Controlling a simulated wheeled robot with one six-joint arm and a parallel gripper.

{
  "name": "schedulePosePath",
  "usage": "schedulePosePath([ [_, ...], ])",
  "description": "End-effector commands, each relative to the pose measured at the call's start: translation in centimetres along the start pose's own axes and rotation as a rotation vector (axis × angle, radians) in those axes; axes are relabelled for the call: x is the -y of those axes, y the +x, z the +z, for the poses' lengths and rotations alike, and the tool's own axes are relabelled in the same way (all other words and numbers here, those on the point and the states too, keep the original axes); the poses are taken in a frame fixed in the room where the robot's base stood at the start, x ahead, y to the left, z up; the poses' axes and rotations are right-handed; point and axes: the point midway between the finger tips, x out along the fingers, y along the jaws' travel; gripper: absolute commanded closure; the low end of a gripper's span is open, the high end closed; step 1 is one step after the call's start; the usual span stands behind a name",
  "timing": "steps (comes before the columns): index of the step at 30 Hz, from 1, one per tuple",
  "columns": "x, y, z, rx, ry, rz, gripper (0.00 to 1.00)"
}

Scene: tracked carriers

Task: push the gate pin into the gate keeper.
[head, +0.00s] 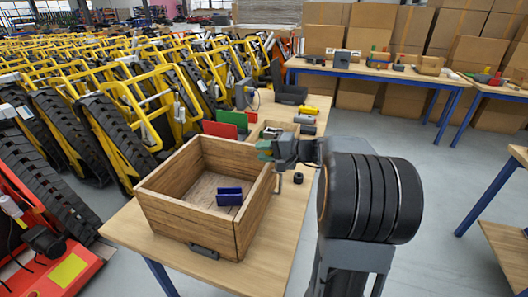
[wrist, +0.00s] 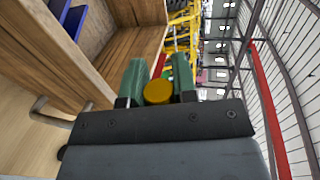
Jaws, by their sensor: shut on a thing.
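My gripper (head: 266,150) has green fingers and is above the right rear part of a wooden crate's rim. In the wrist view my gripper (wrist: 159,88) is shut on a yellow round-ended piece (wrist: 158,92), which sits between the fingers. It may be the gate pin; its length is hidden. In the head view this piece is too small or covered to make out. I cannot pick out the gate keeper with certainty. A blue block with upright walls (head: 229,197) lies inside the wooden crate (head: 186,221), below and left of my gripper.
The crate stands on a wooden table (head: 268,262). It has a dark handle (head: 204,251) in front and a metal handle (wrist: 42,112) on another side. A dark ring (head: 298,178) lies right of it. Red (head: 220,130) and green (head: 232,119) panels stand behind. The table's front right is clear.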

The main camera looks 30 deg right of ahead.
Motion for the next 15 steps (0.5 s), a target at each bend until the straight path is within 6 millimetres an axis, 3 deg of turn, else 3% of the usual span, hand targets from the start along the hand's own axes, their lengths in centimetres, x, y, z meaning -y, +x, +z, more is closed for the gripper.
schedulePosePath([
  [15,0.0,0.0,-1.4,0.000,0.000,0.000,0.98],
])
